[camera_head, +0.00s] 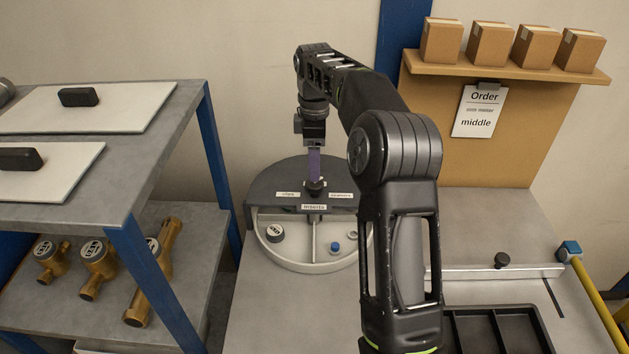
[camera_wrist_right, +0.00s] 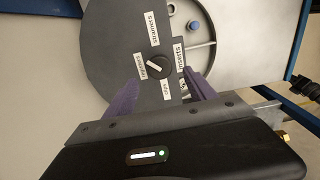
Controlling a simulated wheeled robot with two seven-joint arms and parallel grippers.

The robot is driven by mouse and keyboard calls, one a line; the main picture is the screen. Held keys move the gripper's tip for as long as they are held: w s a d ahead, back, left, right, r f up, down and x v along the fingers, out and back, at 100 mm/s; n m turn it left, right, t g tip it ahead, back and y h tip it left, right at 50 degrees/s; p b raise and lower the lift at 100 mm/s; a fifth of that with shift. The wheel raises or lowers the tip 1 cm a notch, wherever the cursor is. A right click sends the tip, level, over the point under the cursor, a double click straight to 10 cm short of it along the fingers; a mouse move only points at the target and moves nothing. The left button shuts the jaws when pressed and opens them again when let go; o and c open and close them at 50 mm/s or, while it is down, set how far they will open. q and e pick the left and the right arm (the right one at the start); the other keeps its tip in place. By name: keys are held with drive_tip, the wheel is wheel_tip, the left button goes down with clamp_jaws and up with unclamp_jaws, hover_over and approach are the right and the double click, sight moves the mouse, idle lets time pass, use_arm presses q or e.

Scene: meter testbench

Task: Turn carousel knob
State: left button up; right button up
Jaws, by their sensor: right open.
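The carousel is a round drum with a dark grey cover (camera_head: 265,185), on the bench in the middle of the head view. Its black knob (camera_head: 315,187) stands on top, with a white mark lying diagonally in the wrist view (camera_wrist_right: 159,67). White labels surround the knob; one reads "inserts" (camera_wrist_right: 180,64). My right gripper (camera_head: 314,172) points down over the knob, its purple fingers open. In the wrist view its fingers (camera_wrist_right: 160,84) are spread to either side of the knob, with a gap visible. I cannot tell their exact height against it. My left gripper is out of view.
The cover's open front shows pale compartments (camera_head: 296,255) with a round capped part (camera_head: 275,232) and a blue-topped part (camera_head: 335,247). A shelf rack (camera_head: 130,190) with brass meters (camera_head: 98,262) stands left. A black tray (camera_head: 495,330) and an order sheet (camera_head: 479,110) are right.

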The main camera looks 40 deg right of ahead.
sight(314, 189)
drive_tip(key=shift+f+p, duration=0.4)
drive_tip(key=shift+f, duration=2.75)
drive_tip(key=c, duration=1.3)
drive_tip(key=shift+c, duration=0.2)
